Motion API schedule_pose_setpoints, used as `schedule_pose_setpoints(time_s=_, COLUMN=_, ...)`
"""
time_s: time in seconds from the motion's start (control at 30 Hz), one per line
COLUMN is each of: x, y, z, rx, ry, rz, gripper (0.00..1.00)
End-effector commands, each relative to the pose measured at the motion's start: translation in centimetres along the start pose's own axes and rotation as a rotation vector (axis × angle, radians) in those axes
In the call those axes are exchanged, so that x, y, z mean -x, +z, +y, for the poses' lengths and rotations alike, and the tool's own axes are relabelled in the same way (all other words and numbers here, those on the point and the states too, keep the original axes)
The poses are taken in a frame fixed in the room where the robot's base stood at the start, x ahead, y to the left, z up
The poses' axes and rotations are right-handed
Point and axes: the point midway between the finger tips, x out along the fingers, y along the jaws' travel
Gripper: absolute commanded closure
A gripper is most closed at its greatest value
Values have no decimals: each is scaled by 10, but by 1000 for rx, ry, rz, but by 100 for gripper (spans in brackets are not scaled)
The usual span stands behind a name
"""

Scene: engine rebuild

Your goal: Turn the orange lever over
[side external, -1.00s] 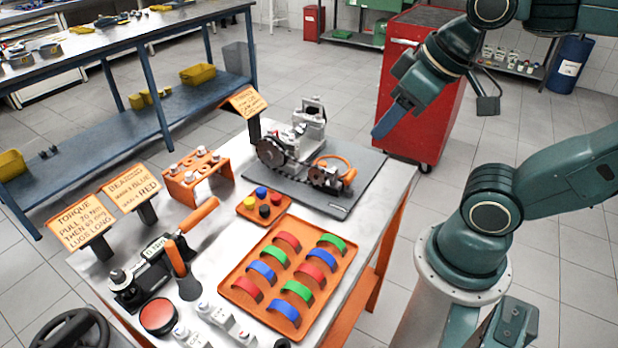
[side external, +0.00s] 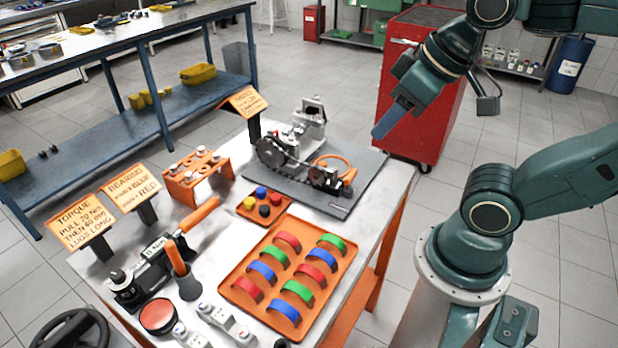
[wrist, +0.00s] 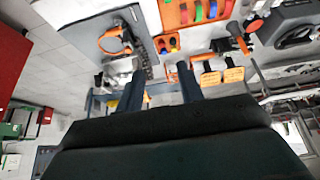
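An orange curved lever (side external: 335,163) sits at the right end of the dark engine assembly (side external: 290,160), on a grey mat (side external: 357,190). In the wrist view the lever (wrist: 108,40) shows as an orange loop at the upper left. My gripper (side external: 381,132) hangs in the air to the right of the lever and higher, apart from it, in front of the red cabinet. In the wrist view its two dark fingers (wrist: 160,78) are spread, with nothing between them.
An orange tray (side external: 232,285) of coloured half-rings and a small tray of coloured caps (side external: 245,212) lie nearer. An orange rack (side external: 180,182), instruction signs (side external: 128,188) and an orange-handled tool (side external: 200,214) stand left. A red cabinet (side external: 440,120) stands behind my gripper.

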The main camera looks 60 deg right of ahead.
Motion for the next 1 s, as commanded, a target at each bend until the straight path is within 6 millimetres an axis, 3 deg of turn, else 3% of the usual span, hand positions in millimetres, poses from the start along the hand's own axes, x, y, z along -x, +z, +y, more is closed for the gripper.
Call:
schedule_pose_setpoints(time_s=0.63, x=-4, y=-3, z=2, rx=37, ry=5, rz=-14, gripper=64)
schedule_pose_setpoints(time_s=1.0, x=-37, y=-26, z=23, rx=347, ry=17, rz=-122, gripper=64)
